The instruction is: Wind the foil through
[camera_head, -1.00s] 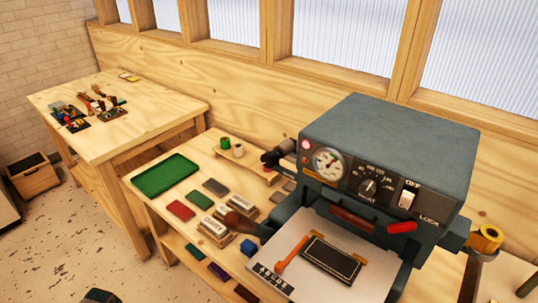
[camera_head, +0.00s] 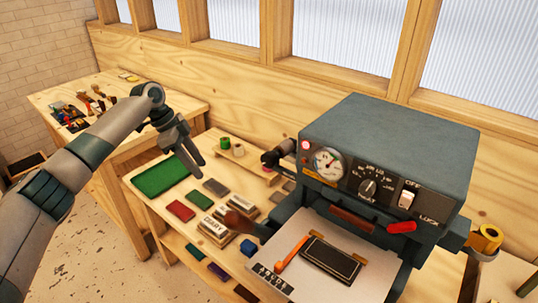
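The hot-foil press (camera_head: 385,150) is a dark grey machine with a dial, a heat knob, a switch and a red lever (camera_head: 402,227). A gold foil roll (camera_head: 487,238) sits on its right side. A dark roller-like part (camera_head: 285,153) sticks out on its left side. A dark panel with a gold border (camera_head: 330,259) lies on its pale tray (camera_head: 290,240), beside an orange strip (camera_head: 292,253). My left gripper (camera_head: 201,170) hangs over the bench, left of the press, with its fingers apart and nothing between them. My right gripper is not in view.
A green roll (camera_head: 225,143) and a pale roll (camera_head: 238,151) stand on a small wooden rack. A green tray (camera_head: 160,178), a red block (camera_head: 181,211) and stamp blocks (camera_head: 213,229) lie on the bench. A second table (camera_head: 150,110) with tools stands behind my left arm.

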